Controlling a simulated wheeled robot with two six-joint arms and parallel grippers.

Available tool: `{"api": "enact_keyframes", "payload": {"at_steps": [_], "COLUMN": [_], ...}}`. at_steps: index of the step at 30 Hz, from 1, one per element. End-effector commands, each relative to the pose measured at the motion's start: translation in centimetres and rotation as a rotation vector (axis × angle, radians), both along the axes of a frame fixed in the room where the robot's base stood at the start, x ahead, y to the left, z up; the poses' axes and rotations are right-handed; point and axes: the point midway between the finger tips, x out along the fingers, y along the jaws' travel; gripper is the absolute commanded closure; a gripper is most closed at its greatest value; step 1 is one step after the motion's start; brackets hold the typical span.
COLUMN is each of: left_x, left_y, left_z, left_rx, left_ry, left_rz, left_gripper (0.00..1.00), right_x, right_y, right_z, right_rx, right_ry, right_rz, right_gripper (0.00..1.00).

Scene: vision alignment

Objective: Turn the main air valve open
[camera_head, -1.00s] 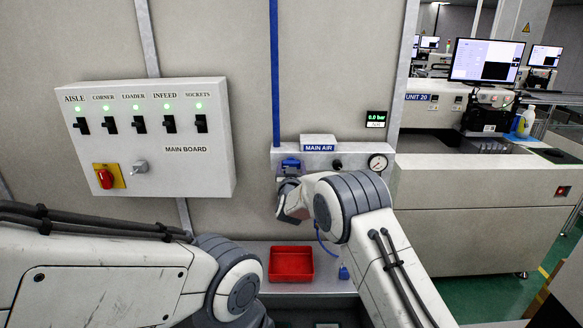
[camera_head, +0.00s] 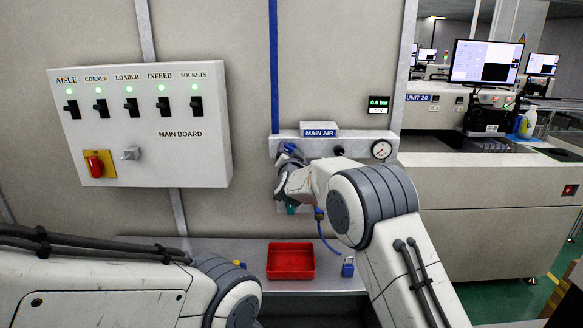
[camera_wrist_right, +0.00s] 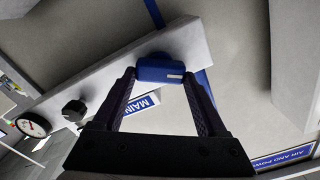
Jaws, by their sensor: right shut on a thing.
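The main air panel, labelled MAIN AIR (camera_head: 320,133), is on the wall in the middle of the head view. Its blue valve handle (camera_head: 290,149) is at the panel's left end and looks tilted, partly hidden by my right gripper (camera_head: 285,160). In the right wrist view the blue handle (camera_wrist_right: 160,72) sits between the two fingertips of the right gripper (camera_wrist_right: 160,76), which is shut on it. A green display (camera_head: 379,102) reads 0.0 bar, and a round gauge (camera_head: 381,149) is at the panel's right. My left gripper is out of view.
A main board (camera_head: 140,125) with several switches and a red knob (camera_head: 95,166) hangs left. Below are a red tray (camera_head: 291,261) and a blue padlock (camera_head: 348,267) on a shelf. A large machine (camera_head: 485,190) stands right.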

Motion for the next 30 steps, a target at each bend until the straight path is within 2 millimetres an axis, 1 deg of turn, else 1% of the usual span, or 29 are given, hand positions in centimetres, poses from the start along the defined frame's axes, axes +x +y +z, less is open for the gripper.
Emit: {"api": "enact_keyframes", "payload": {"at_steps": [1, 12, 21, 30], "left_x": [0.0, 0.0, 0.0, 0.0], "left_y": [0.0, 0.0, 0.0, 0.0], "left_z": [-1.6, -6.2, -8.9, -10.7], "left_rx": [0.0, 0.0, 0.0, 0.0], "left_ry": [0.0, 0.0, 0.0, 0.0], "left_rz": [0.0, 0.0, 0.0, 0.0], "left_gripper": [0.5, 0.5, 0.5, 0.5], "right_x": [0.0, 0.0, 0.0, 0.0], "right_y": [-0.1, -0.2, -0.3, -0.4], "right_z": [-0.7, -0.7, -0.7, -0.7], "right_rx": [0.047, 0.4, 0.677, 0.897], "right_ry": [-0.002, -0.001, -0.001, 0.0], "right_rz": [0.0, 0.0, 0.0, -0.001], "right_gripper": [0.81, 0.81, 0.81, 0.81]}}
